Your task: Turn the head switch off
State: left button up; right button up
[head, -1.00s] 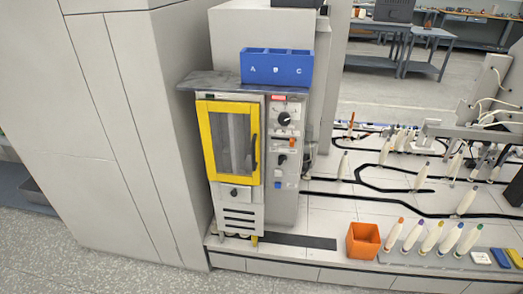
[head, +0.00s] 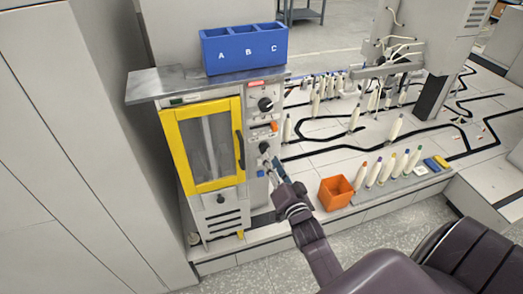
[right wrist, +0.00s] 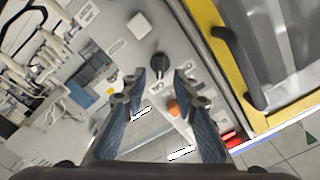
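The machine's control panel (head: 262,120) is a grey strip right of a yellow-framed door (head: 207,146). On it are an upper black knob (head: 265,104), an orange switch (head: 274,127) and a lower black knob (head: 264,147). In the right wrist view the black knob (right wrist: 159,66) has small labels beside it, and the orange switch (right wrist: 174,108) shows below it. I cannot read which label it points to. My right gripper (head: 272,165) is open in front of the lower knob; in the wrist view the knob shows between its fingertips (right wrist: 159,82). Contact is unclear. My left gripper is out of view.
A blue A-B-C bin (head: 243,60) stands on the machine's metal top. An orange box (head: 335,192) and several colour-tipped bobbins (head: 388,168) are right of my right arm. The door handle (right wrist: 238,62) juts out near the gripper.

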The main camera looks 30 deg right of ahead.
aim_at(265, 148)
jog(key=x, duration=0.5)
jog(key=shift+w, duration=0.25)
grip_shut()
